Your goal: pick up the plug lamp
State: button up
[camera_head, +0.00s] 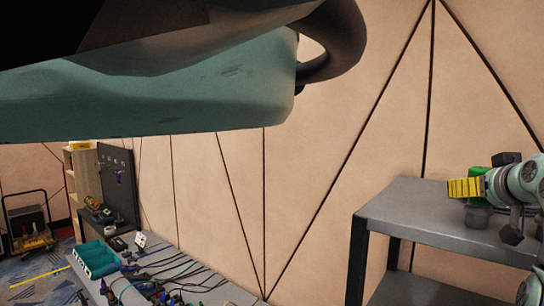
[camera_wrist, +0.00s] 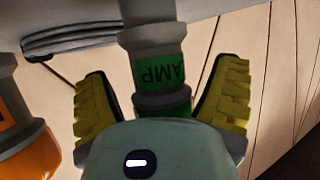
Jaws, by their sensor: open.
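The plug lamp (camera_wrist: 162,72) is a grey upright cylinder with green bands, one bearing letters that read "AMP" upside down. In the wrist view it stands between the two yellow ribbed pads of my gripper (camera_wrist: 163,92), with a gap visible on each side. My gripper is open around it. In the head view my gripper (camera_head: 480,190) is at the right, above the grey shelf top (camera_head: 420,205). A green part of the lamp (camera_head: 479,173) shows behind the yellow pad. The lamp's far end is cut off in the wrist view, and my gripper's body hides its near end.
An orange and grey cylinder (camera_wrist: 22,130) stands close at the left of the wrist view. A workbench with a teal bin (camera_head: 97,260), cables and small parts lies at the lower left of the head view. Panelled walls (camera_head: 330,170) stand behind the shelf.

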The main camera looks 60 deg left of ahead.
jog(key=shift+p+x, duration=0.4)
jog(key=shift+x, duration=0.45)
grip_shut()
dwell(0.3)
